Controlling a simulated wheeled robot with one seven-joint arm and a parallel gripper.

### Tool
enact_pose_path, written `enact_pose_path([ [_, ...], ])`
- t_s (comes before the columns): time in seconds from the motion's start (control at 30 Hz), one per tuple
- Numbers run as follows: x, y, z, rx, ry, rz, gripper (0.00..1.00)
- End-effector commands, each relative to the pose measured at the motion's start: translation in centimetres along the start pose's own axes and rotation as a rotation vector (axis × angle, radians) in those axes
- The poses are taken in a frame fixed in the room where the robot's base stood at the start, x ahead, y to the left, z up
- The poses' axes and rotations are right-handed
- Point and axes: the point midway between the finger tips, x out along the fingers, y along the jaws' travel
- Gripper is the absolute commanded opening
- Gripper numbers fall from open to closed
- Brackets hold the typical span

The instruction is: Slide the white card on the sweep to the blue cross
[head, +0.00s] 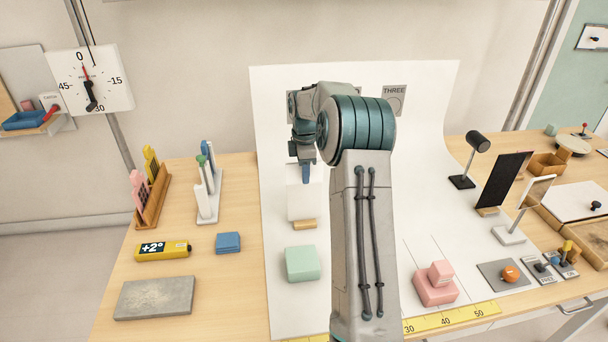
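A white card (302,203) stands on the white sweep (282,130), left of my arm, with a small wooden block (304,224) at its lower edge. My gripper (305,174) points down at the card's top edge and overlaps it in the head view. I cannot tell whether it touches the card, or whether its fingers are open or shut. No blue cross shows; my arm covers much of the middle of the sweep.
A green block (302,263) sits in front of the card. Pink blocks (436,285) stand right of my arm. A black lamp (470,160), a black panel (503,182) and a white panel (534,195) stand at the right. A yellow ruler (450,317) lines the front edge.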

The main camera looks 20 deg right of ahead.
Motion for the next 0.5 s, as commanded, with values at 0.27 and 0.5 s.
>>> enact_pose_path([
  [0.27, 1.9, 0.0, 0.0, 0.0, 0.0, 0.0, 0.33],
  [0.5, 2.0, 0.0, 0.0, 0.0, 0.0, 0.0, 0.33],
])
